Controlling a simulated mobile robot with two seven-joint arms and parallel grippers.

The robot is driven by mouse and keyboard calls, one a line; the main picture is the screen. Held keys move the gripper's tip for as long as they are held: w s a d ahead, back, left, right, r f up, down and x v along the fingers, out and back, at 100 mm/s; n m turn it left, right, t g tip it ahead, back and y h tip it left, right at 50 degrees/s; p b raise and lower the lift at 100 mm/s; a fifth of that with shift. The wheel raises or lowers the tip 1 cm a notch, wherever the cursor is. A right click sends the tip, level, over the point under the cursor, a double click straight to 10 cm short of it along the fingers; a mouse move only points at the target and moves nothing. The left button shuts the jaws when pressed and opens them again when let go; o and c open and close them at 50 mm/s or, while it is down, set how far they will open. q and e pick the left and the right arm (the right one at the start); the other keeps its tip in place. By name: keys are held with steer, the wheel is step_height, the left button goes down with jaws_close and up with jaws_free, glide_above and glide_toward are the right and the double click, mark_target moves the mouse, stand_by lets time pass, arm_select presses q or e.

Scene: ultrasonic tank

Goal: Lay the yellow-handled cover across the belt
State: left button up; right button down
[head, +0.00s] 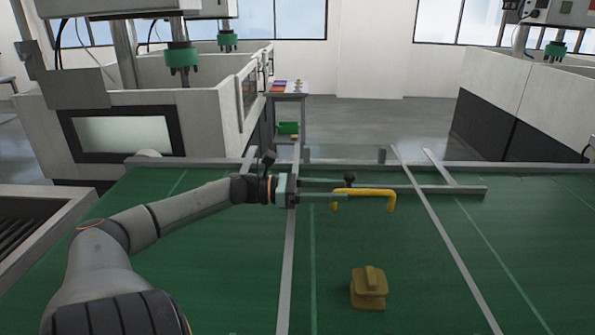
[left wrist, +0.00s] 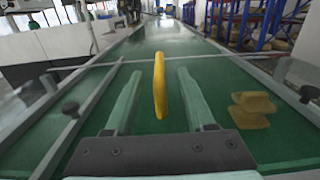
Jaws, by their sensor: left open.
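The yellow handle (head: 363,191) of the cover is a bent bar over the green belt (head: 240,285), right of the middle in the head view. I cannot make out the cover's panel below it. My left gripper (head: 347,189) reaches in from the left, open, with its fingertips at the handle's left end. In the left wrist view the handle (left wrist: 159,85) stands between the two spread fingers (left wrist: 158,92), with a gap on both sides. My right gripper is not in view.
A brown block-like part (head: 368,290) lies on the belt nearer me. Thin grey rails (head: 440,235) run along the belt, with a grey crossbar (head: 450,190) behind the handle. White machines (head: 195,115) stand behind on the left.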

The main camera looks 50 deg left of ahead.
arm_select(q)
steer(key=v, duration=0.8)
steer(key=shift+s, duration=0.1)
stand_by(0.3)
